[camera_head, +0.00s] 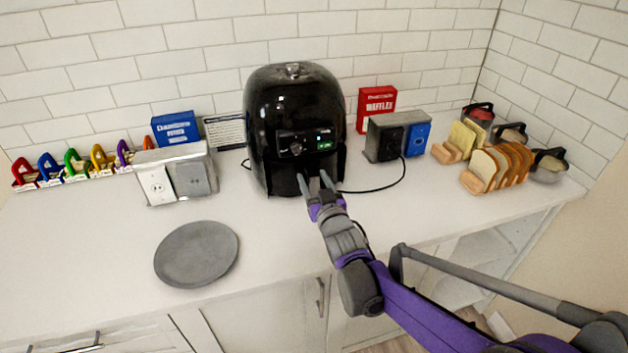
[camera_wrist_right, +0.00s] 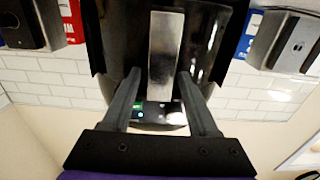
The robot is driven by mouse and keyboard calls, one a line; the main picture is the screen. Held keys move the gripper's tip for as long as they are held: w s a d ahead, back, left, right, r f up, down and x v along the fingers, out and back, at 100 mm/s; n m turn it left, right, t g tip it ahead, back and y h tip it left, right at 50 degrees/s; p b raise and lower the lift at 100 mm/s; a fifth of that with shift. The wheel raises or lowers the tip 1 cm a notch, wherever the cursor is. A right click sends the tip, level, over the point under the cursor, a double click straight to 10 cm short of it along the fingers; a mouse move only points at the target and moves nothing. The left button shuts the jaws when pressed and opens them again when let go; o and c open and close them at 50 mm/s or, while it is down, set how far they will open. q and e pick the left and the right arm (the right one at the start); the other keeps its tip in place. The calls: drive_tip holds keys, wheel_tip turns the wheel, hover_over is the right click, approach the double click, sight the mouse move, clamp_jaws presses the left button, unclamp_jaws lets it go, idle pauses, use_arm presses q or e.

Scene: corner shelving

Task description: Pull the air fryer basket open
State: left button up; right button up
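The black air fryer (camera_head: 294,110) stands upright on the counter against the tiled wall, its lit control panel (camera_head: 318,142) facing me. Its basket front (camera_head: 281,180) is at the bottom and looks closed. My right gripper (camera_head: 313,177) is at the basket front with its fingers spread. In the right wrist view the silver basket handle (camera_wrist_right: 165,55) lies ahead of my right gripper (camera_wrist_right: 159,75), between the lines of the two fingers. I cannot tell whether the fingertips touch it. My gripper hides the handle in the head view. My left gripper is not in view.
A grey plate (camera_head: 197,254) lies at the front left of the counter. A toaster-like grey box (camera_head: 178,172) stands left of the fryer and another box (camera_head: 398,137) right. Bread slices (camera_head: 497,168) sit farther right. A black cable (camera_head: 385,188) curves right of the fryer. Counter before the fryer is clear.

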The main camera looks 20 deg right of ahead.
clamp_jaws()
idle(1.2)
